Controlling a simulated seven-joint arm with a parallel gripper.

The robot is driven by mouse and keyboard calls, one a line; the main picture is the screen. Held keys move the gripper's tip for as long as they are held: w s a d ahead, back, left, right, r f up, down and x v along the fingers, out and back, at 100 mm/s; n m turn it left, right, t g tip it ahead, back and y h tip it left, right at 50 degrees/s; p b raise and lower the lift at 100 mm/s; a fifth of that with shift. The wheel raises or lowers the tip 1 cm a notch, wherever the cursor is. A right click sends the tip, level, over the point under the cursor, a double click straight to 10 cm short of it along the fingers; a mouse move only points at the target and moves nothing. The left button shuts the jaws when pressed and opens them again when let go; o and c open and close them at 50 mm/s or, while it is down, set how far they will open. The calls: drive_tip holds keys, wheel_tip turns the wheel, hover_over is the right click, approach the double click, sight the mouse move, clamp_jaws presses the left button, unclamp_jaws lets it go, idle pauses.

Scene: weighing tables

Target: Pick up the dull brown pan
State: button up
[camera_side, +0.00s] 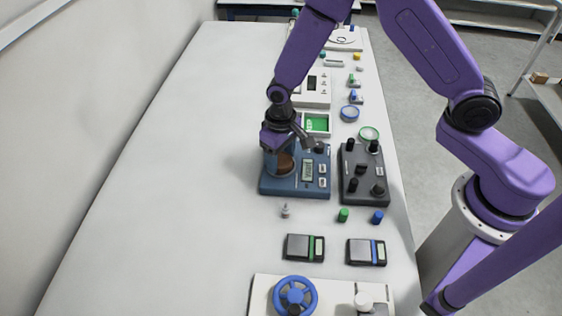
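The dull brown pan (287,167) shows as a small brown patch on the left part of a blue-grey weighing device (311,190). A clear, see-through shield seems to stand around it. My gripper (280,150) is right above the pan, coming down from the top of the picture. Its fingers are small and partly merged with the shield, so I cannot tell whether they are open or touch anything. The device has a small display (308,171) on its right part.
A dark grey box with black knobs (364,185) stands close on the right. Two small black scales (304,247) (366,252) and a blue handwheel (295,296) are nearer the front. Several instruments line the far right side. The table's left half (170,180) is clear.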

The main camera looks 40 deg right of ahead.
drive_tip(key=shift+c, duration=0.7)
drive_tip(key=shift+r, duration=0.2)
drive_tip(key=shift+r, duration=0.55)
drive_tip(key=s+d+r, duration=0.5)
drive_tip(key=s+r, duration=0.6)
drive_tip(key=s, duration=0.2)
drive_tip(key=shift+d+r, duration=0.2)
drive_tip(key=shift+r, duration=0.1)
